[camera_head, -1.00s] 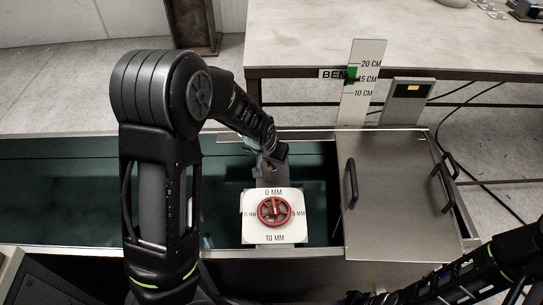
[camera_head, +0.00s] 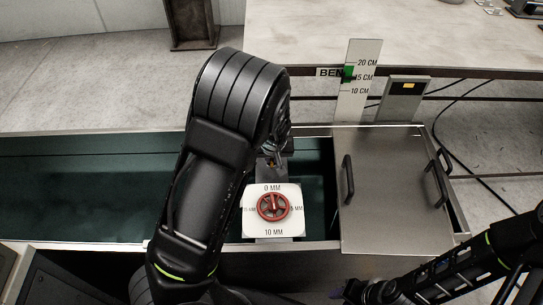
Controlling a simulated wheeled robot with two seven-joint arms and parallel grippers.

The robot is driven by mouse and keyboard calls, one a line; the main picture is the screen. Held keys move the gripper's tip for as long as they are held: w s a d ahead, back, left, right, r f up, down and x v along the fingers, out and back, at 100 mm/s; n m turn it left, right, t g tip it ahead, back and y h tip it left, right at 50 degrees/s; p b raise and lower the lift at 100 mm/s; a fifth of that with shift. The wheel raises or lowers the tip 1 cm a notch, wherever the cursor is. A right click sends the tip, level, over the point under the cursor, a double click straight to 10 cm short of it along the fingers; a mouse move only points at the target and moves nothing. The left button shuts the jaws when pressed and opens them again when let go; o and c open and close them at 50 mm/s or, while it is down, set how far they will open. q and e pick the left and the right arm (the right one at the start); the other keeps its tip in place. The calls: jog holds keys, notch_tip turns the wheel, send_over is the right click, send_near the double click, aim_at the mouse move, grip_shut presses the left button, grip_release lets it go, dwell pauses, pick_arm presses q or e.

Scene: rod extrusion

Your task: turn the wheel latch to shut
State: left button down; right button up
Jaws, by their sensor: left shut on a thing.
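The red wheel latch (camera_head: 273,207) sits on a white dial plate (camera_head: 254,232) marked in millimetres. Its pale pointer spoke points up toward 0 MM. My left gripper (camera_head: 277,158) is just behind the top edge of the plate, partly hidden by my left arm. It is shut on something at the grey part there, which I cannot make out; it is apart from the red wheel. My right gripper (camera_head: 351,291) is low at the bottom edge, dark and small, and its jaws cannot be made out.
A metal lid (camera_head: 392,190) with black handles lies right of the dial. A green trough (camera_head: 80,190) runs left. A height gauge (camera_head: 357,85) and a grey box (camera_head: 405,98) stand behind the lid. A table (camera_head: 440,35) is at the back.

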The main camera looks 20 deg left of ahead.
pick_arm(q)
jog(key=c, duration=1.5)
grip_release()
jog(key=p+v, duration=0.1)
jog(key=v, duration=0.6)
jog(key=shift+s+r, duration=0.15)
jog(key=shift+r, duration=0.15)
